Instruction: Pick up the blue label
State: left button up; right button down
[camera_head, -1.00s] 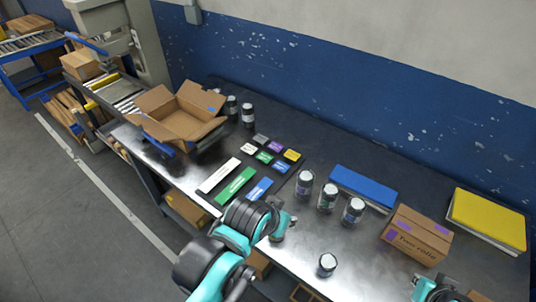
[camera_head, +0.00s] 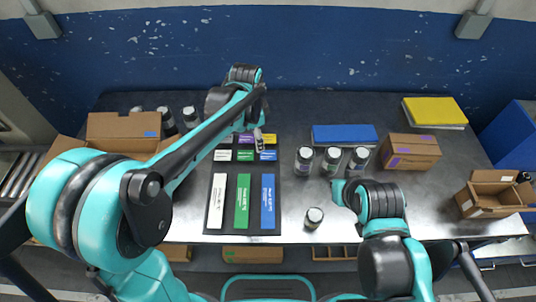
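A small blue label (camera_head: 268,155) lies at the front right of a group of small coloured labels on a black mat. A longer blue strip (camera_head: 268,203) lies in front of it, beside a green and a white strip.
Several dark jars (camera_head: 331,160) stand right of the mat, with a lone jar (camera_head: 313,217) in front. A blue pad (camera_head: 344,134), a closed carton (camera_head: 408,152) and a yellow pad (camera_head: 434,111) lie right. An open carton (camera_head: 125,127) is left, partly behind my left arm.

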aim_at(272, 155)
pick_arm(q)
jog(key=w+d+f+m, duration=0.1)
jog(key=d+f, duration=0.1)
jog(key=f, duration=0.1)
jog(key=w+d+f+m+g, duration=0.1)
jog(key=f, duration=0.2)
jog(key=w+d+f+m, duration=0.2)
jog(key=f, duration=0.1)
jog(key=shift+d+f+g+b, duration=0.1)
jog(key=shift+d+g+b, duration=0.2)
jog(key=f, duration=0.2)
jog(key=f+b, duration=0.2)
jog(key=f, duration=0.1)
jog(key=shift+w+f, duration=0.3)
jog(key=shift+w, duration=0.05)
jog(key=shift+r, duration=0.1)
jog(key=shift+f+b, duration=0.25)
jog(key=shift+b, duration=0.1)
jog(key=shift+a, duration=0.1)
jog(key=c, duration=0.8)
